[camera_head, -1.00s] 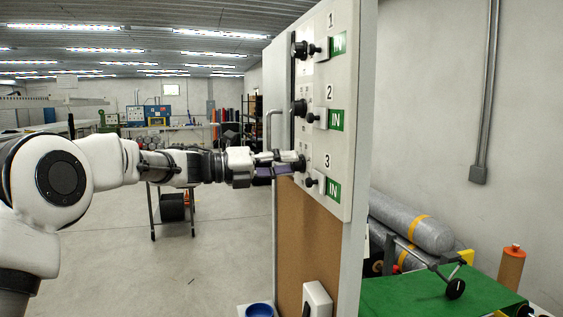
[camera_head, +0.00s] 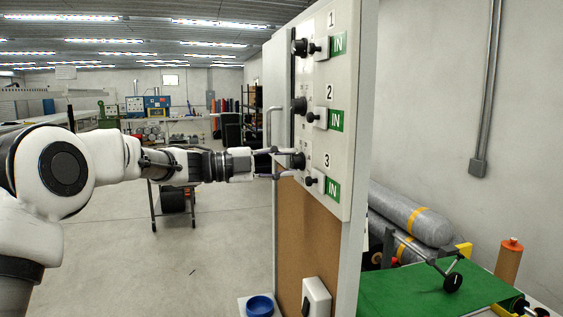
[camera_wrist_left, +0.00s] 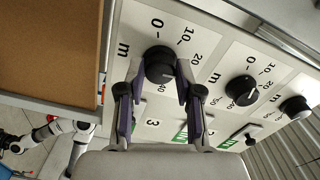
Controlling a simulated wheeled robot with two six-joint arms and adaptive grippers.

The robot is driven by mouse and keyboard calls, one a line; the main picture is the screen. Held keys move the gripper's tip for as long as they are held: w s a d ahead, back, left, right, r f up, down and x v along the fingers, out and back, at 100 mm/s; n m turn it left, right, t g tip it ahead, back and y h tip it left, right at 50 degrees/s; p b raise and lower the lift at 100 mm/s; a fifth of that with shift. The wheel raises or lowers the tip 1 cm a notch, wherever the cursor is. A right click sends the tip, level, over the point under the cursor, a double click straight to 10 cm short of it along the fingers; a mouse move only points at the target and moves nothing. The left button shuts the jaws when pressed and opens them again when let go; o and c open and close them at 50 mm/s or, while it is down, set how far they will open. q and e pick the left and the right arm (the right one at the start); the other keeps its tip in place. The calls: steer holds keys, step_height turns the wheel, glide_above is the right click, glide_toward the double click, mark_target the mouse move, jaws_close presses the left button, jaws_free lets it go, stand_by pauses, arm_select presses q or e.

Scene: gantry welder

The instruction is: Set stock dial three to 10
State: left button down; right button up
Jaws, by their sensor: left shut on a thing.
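Stock dial three (camera_head: 298,161) is the lowest black knob on the white panel (camera_head: 344,140), beside the number 3. My left gripper (camera_head: 287,163) is at this knob, one finger above it and one below. In the left wrist view, the fingers (camera_wrist_left: 158,92) are on both sides of the knob (camera_wrist_left: 159,62), shut on it. The green IN plate (camera_head: 333,190) sits right of the small lower knob (camera_head: 311,181). My right gripper is not in view.
Dial two (camera_head: 299,107) and dial one (camera_head: 299,48) stick out above on the same panel. A grey handle (camera_head: 270,128) is left of the panel. A white box (camera_head: 316,298) and a blue bowl (camera_head: 260,306) are below. Open floor lies left.

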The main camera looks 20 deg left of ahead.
arm_select(q)
steer(key=n, duration=0.6)
steer(key=shift+r, duration=0.2)
steer(key=n, duration=0.6)
steer(key=shift+d, duration=0.1)
stand_by(0.3)
steer(key=c, duration=0.8)
jaws_free()
steer(key=shift+c, duration=0.2)
steer(key=shift+o, duration=0.4)
steer(key=shift+w+d+f, duration=0.2)
steer(key=shift+d, duration=0.15)
steer(key=v, duration=1.2)
steer(key=shift+d, duration=0.1)
